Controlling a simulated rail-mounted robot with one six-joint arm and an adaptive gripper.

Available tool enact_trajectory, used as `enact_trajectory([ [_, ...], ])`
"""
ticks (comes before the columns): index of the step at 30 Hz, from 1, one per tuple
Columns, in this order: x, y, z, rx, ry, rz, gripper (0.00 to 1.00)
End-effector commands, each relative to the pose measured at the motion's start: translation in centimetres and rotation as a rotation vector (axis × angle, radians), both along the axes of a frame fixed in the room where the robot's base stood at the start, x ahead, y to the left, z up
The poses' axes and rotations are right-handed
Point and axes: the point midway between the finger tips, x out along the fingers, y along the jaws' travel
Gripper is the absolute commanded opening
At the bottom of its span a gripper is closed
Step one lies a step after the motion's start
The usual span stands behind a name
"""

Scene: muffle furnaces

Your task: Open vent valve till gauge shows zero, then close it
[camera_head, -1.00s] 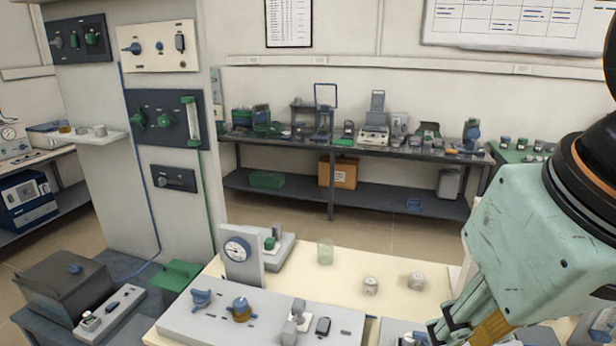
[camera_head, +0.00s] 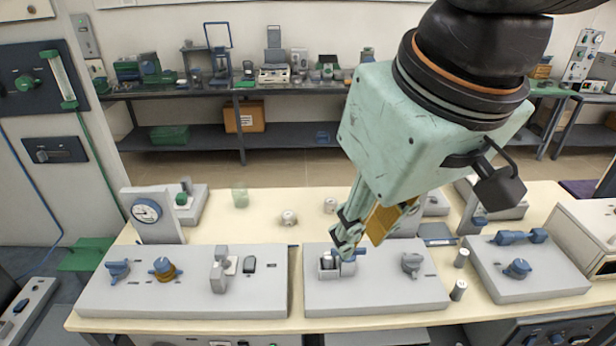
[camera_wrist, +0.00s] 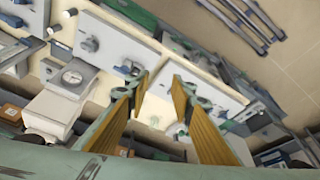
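A round white-faced gauge (camera_head: 147,210) stands in a grey upright block at the back left of the table. In front of it lies a light grey panel (camera_head: 195,295) with a blue valve knob (camera_head: 118,269), a blue knob on a brass body (camera_head: 163,268), a grey lever block (camera_head: 219,272) and a dark switch (camera_head: 249,264). I cannot tell which one is the vent valve, and the needle is too small to read. My gripper (camera_head: 358,240) hangs over the middle panel, right of the gauge panel. Its fingers are apart and empty in the wrist view (camera_wrist: 160,90).
The middle panel (camera_head: 380,292) carries a blue-handled fitting (camera_head: 348,254) and a grey knob (camera_head: 411,263). A right panel (camera_head: 525,282) has blue fittings. Small metal cylinders (camera_head: 459,290) stand between them.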

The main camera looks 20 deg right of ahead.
Motion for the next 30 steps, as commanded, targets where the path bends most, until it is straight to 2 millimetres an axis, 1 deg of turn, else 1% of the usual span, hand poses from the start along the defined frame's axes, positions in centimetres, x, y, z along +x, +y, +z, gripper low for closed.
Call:
enact_trajectory([
  [5, 2.0, -1.2, -0.2, -0.038, 0.012, 0.047, 0.22],
  [11, 4.8, -3.2, -0.6, -0.097, 0.032, 0.127, 0.22],
  [23, 10.2, -8.0, -2.1, -0.208, 0.086, 0.301, 0.22],
  [30, 13.1, -11.3, -3.5, -0.261, 0.124, 0.408, 0.22],
])
